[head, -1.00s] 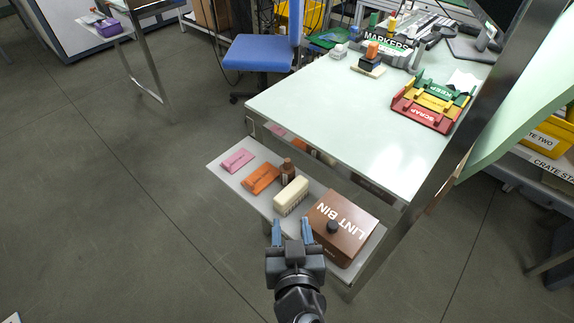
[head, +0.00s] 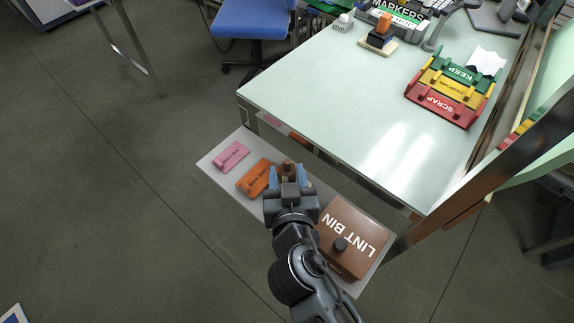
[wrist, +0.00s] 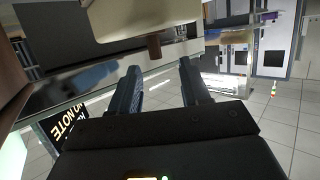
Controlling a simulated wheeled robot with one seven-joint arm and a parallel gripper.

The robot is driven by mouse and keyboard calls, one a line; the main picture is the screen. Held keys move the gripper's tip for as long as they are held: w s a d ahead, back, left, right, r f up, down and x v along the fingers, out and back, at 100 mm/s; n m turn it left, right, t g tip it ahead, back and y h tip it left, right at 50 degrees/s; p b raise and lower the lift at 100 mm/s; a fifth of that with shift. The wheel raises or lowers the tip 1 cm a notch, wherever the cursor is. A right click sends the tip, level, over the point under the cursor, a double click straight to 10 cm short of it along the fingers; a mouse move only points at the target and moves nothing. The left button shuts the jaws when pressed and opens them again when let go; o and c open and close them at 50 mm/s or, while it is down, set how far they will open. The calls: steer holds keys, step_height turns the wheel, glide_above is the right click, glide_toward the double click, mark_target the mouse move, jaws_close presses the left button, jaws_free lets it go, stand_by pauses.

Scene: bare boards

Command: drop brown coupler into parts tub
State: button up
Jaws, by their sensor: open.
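The brown coupler (head: 288,167) stands on the low grey shelf (head: 212,160) beside the workbench. In the head view it shows between and just beyond the fingertips of my gripper (head: 290,175), partly hidden by them. In the wrist view the coupler (wrist: 154,46) is a small brown cylinder ahead of the open, empty fingers (wrist: 160,78), with a gap between. A cream block (wrist: 135,25) fills the top of the wrist view; in the head view my gripper hides it. I cannot pick out a parts tub in any view.
An orange block (head: 255,177) and a pink block (head: 232,156) lie left of the coupler on the shelf. A brown lint bin (head: 350,225) stands to the right. The workbench (head: 340,110) rises behind, its near part clear. Open floor lies left.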

mark_target(288, 165)
steer(key=shift+d+f+p+x, duration=0.1)
steer(key=shift+p+x, duration=0.15)
steer(key=shift+x, duration=1.1)
steer(key=shift+d+f+p+x, duration=0.15)
steer(key=shift+p+x, duration=0.1)
steer(key=shift+x, duration=1.1)
steer(key=shift+s, duration=0.1)
jaws_close()
